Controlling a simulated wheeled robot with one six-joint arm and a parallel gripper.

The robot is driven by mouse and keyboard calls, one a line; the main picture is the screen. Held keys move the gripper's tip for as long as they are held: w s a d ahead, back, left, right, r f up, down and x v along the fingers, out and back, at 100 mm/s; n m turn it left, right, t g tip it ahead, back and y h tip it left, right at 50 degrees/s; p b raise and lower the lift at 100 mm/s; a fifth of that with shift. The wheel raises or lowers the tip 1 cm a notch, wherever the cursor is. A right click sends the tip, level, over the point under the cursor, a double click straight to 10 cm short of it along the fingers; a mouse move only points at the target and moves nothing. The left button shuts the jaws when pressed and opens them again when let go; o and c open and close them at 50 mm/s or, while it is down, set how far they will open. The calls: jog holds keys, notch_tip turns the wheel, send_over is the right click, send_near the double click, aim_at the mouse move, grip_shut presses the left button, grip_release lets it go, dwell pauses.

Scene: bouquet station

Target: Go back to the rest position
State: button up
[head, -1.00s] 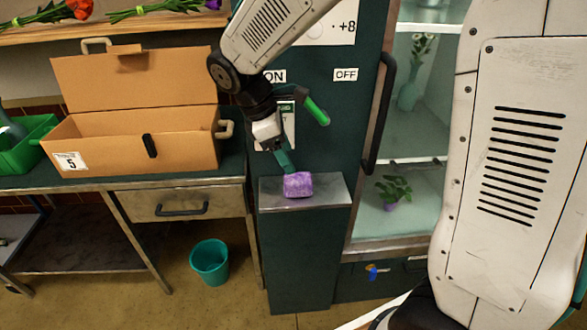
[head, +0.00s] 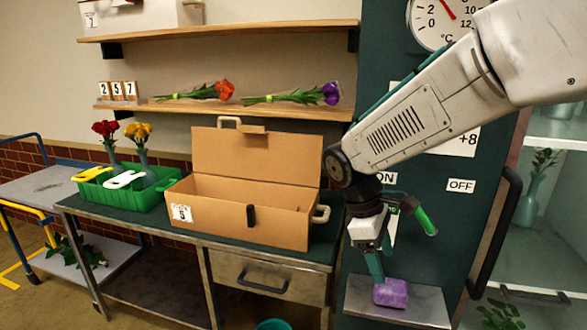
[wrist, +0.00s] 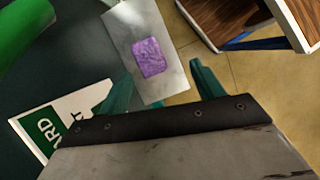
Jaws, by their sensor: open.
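My gripper (head: 376,268) hangs pointing down in front of the dark green cabinet, just above a small metal ledge. In the wrist view its two green fingers (wrist: 156,78) stand apart with nothing between them. A purple sponge-like block (head: 390,292) lies on the metal ledge (head: 425,306), close to the fingertips. In the wrist view the block (wrist: 149,58) lies on the ledge beyond the fingers. My arm reaches across the cabinet from the upper right, and is not folded in.
A green lever handle (head: 425,221) sticks out beside my wrist, near the ON and OFF labels. A glass-doored cabinet (head: 545,215) is at right. An open cardboard box (head: 240,215) and a green crate (head: 125,195) stand on the bench at left. Shelves hold flowers above.

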jog(key=s+d+r+m+t+y, duration=0.1)
jog(key=s+d+r+m, duration=0.1)
jog(key=s+m, duration=0.2)
jog(key=s+d+r+m+t+y, duration=0.1)
jog(key=s+d+r+m, duration=0.1)
jog(key=s, duration=0.8)
jog(key=s+d+r+m+t+y, duration=0.1)
jog(key=s+d+r+m+y, duration=0.1)
jog(key=s+m, duration=0.3)
jog(key=shift+s+d+r+m, duration=0.35)
jog(key=shift+s+d, duration=0.35)
jog(key=shift+s, duration=0.45)
